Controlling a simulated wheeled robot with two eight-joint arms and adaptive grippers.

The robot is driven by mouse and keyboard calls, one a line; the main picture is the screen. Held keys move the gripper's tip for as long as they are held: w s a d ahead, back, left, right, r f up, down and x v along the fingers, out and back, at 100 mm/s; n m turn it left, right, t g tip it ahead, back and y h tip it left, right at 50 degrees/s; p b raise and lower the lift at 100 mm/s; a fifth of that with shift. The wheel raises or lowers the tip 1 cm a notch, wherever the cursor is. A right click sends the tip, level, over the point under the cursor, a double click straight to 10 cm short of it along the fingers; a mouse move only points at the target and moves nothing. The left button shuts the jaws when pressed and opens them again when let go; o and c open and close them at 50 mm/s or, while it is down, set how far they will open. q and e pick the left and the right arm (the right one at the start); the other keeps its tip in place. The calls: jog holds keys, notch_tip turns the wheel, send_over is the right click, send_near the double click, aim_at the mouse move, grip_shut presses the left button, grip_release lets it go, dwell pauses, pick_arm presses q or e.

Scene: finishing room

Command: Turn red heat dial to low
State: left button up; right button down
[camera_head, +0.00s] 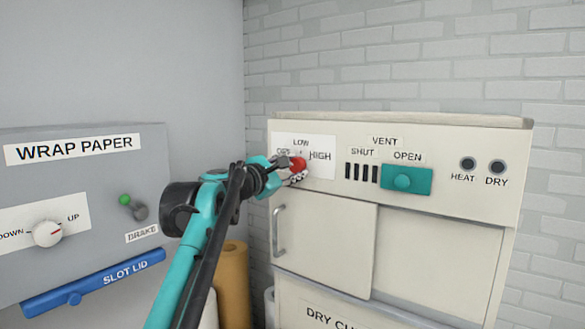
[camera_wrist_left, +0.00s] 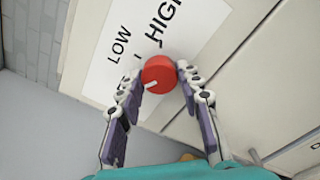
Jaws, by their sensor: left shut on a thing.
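The red heat dial (camera_head: 299,164) sits on a white label plate (camera_head: 322,148) at the upper left of the cream cabinet. LOW stands above it, HIGH to its right, and OFF is partly hidden at its left. My left gripper (camera_head: 288,166) reaches in from the left and is shut on the dial. In the left wrist view the round red dial (camera_wrist_left: 158,74) lies between the two fingertips (camera_wrist_left: 160,77). A short white mark shows on its lower-left part, away from the HIGH lettering. My right gripper is not in view.
The cream cabinet (camera_head: 440,185) has a teal vent slider (camera_head: 404,180) under OPEN and two dark HEAT and DRY lamps right of it. A door handle (camera_head: 279,231) is below the dial. The grey wrap paper panel (camera_head: 95,165) stands left. Brown rolls (camera_head: 233,285) stand below my arm.

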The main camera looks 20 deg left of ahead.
pick_arm(q)
jog(key=m+p, duration=0.1)
jog(key=m, duration=0.2)
jog(key=shift+r, duration=0.1)
jog(key=m+p, duration=0.1)
jog(key=m, duration=0.2)
jog(key=m+p, duration=0.1)
jog(key=m, duration=0.4)
jog(key=shift+m, duration=0.3)
dwell(0.4)
jog(key=o, duration=1.2)
jog(key=shift+c, duration=0.2)
jog(key=v, duration=1.2)
jog(key=shift+f, duration=0.3)
